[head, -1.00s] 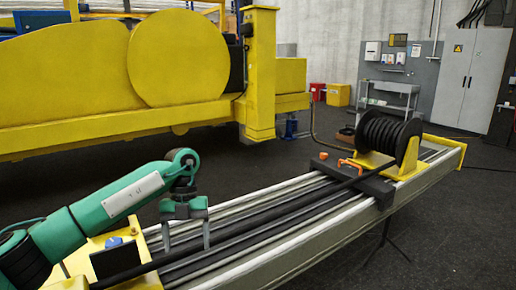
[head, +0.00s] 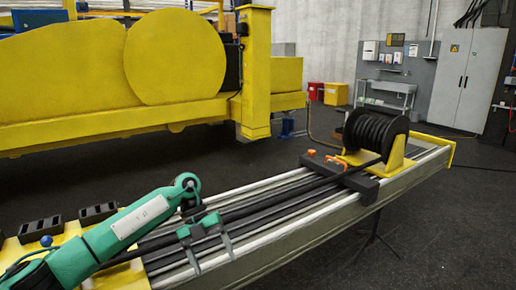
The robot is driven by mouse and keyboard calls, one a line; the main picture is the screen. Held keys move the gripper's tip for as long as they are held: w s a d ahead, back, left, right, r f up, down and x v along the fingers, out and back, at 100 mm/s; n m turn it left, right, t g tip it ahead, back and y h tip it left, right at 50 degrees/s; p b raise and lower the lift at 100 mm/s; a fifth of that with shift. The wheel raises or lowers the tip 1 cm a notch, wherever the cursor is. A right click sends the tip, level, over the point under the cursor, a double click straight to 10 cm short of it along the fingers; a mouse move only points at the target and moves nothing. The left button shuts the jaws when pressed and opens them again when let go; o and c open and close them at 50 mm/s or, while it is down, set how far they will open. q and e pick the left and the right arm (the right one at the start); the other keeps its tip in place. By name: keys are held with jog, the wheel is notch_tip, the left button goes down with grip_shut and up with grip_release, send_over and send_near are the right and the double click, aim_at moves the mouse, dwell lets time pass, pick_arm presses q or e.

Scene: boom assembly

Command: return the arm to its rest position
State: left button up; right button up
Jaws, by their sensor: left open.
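My left arm (head: 130,230) is green with a white plate and comes in from the lower left in the head view. Its left gripper (head: 212,258) is open and empty, with two grey fingers apart above the near part of the boom's rails. The long boom (head: 330,208) runs from the lower left to the upper right, with pale rails and black hoses or bars along it. Whether the fingertips touch the boom I cannot tell. My right gripper is out of view.
A black hose reel (head: 374,134) on a yellow bracket stands at the boom's far end. A dark clamp block (head: 352,178) with orange handles crosses the rails. Black holders (head: 98,212) sit on a yellow plate at left. A large yellow machine (head: 70,80) stands behind. The floor at right is clear.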

pick_arm(q)
jog(key=w+d+f+n+t+h, duration=0.3)
jog(key=d+f+n+t+h, duration=0.35)
jog(key=f+h, duration=0.7)
jog(key=s+a+f+n+t+y, duration=0.2)
jog(key=a+f+n+t+y, duration=0.15)
jog(key=f+n, duration=0.45)
jog(key=s+a+f+n+t+y, duration=0.1)
jog(key=a+f+n+t+y, duration=0.2)
jog(key=f, duration=0.9)
jog(key=s+a+f+n+t+y, duration=0.2)
jog(key=f+n+t+y, duration=0.15)
jog(key=f+n, duration=0.45)
jog(key=s+a+f+n+g+y, duration=0.25)
jog(key=s+a+f, duration=0.25)
jog(key=s+f, duration=0.65)
jog(key=s+a+f+n+g+y, duration=0.1)
jog(key=s+a+f+y, duration=0.3)
jog(key=s+f, duration=0.75)
jog(key=s+a+f+n+g+y, duration=0.1)
jog(key=s+a+f+g, duration=0.1)
jog(key=s, duration=1.3)
jog(key=s+a+f+n+g+y, duration=0.1)
jog(key=s+f+g, duration=0.3)
jog(key=s, duration=1.1)
jog(key=shift+s+a+f+n+g, duration=0.25)
jog(key=shift+a+f+n+g, duration=0.25)
jog(key=shift+f, duration=0.45)
jog(key=shift+d, duration=0.15)
